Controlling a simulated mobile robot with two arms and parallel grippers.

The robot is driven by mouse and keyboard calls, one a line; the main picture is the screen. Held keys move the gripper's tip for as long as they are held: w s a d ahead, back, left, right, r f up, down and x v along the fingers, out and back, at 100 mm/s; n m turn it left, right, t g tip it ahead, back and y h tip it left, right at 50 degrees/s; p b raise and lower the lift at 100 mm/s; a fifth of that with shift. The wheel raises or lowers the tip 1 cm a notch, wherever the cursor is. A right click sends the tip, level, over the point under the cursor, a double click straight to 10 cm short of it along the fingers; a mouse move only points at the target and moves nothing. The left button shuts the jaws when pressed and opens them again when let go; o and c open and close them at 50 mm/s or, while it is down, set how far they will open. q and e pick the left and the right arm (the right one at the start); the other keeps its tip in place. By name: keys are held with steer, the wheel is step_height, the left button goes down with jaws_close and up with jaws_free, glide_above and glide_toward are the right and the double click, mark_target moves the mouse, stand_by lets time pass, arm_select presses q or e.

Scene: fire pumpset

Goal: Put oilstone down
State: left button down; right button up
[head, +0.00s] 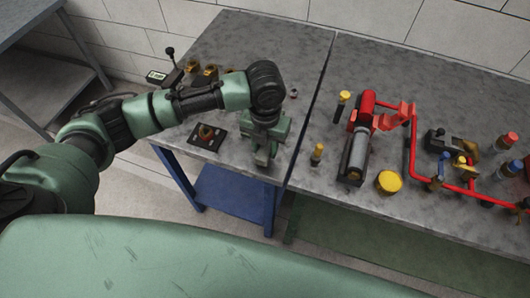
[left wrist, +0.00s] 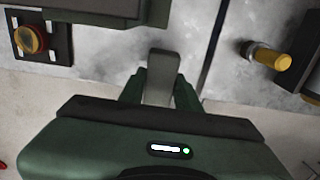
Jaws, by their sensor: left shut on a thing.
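My left gripper (head: 264,150) points down over the front right part of the left workbench (head: 285,50), close to the seam between the two benches. In the left wrist view, the gripper (left wrist: 160,95) is shut on the oilstone (left wrist: 161,75), a plain grey block standing out between the fingers. In the head view the gripper mostly hides the oilstone. I cannot tell whether it touches the bench top. My right gripper is not in view.
A dark plate with a round brass part (head: 206,133) lies left of the gripper. Brass pieces (head: 210,70) and a device with a lever (head: 165,75) stand farther back. A yellow-topped tool (head: 317,153) and the red pump (head: 360,140) stand on the right bench.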

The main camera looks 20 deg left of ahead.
mark_target(265, 156)
arm_select(q)
steer(key=shift+f, duration=1.9)
steer(key=shift+f, duration=0.1)
steer(key=c, duration=1)
jaws_free()
step_height(265, 156, up, 12)
steer(key=shift+r+b, duration=0.15)
steer(key=shift+b, duration=0.75)
